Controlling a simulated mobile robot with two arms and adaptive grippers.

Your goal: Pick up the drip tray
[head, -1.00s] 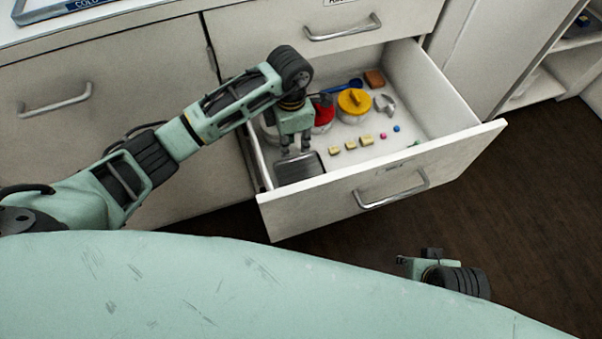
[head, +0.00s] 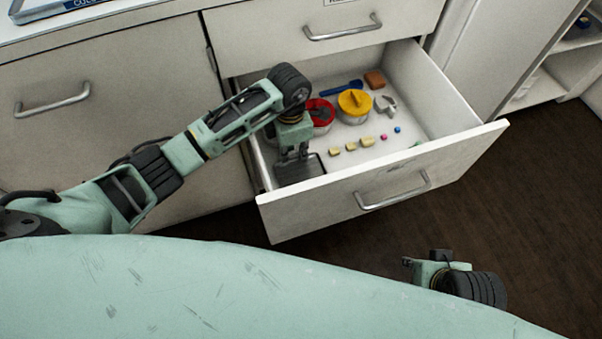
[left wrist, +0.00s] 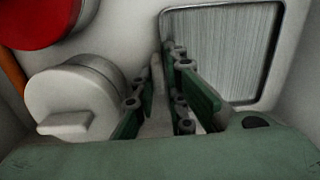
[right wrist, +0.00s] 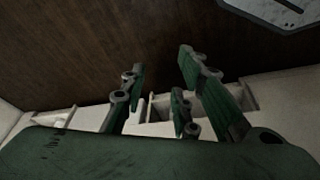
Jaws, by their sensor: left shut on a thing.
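The drip tray (head: 299,170) is a dark grey metal tray in the front left corner of the open drawer. In the left wrist view, its brushed flat surface and raised rim (left wrist: 225,12) are at the upper right. My left gripper (head: 290,153) points down into the drawer at the tray's back left edge. In the left wrist view the left gripper (left wrist: 158,72) is shut on the tray's near edge, with one finger on each side; the exact contact is partly hidden. My right gripper (right wrist: 160,85) is open and empty, away from the drawer; it also shows in the head view (head: 420,266).
The open drawer (head: 445,150) also holds a red-lidded container (head: 320,110), a yellow-lidded container (head: 354,103), a blue utensil (head: 342,88), a brown block (head: 375,79) and several small pieces. In the left wrist view, a white lidded container (left wrist: 72,100) stands left of the fingers.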

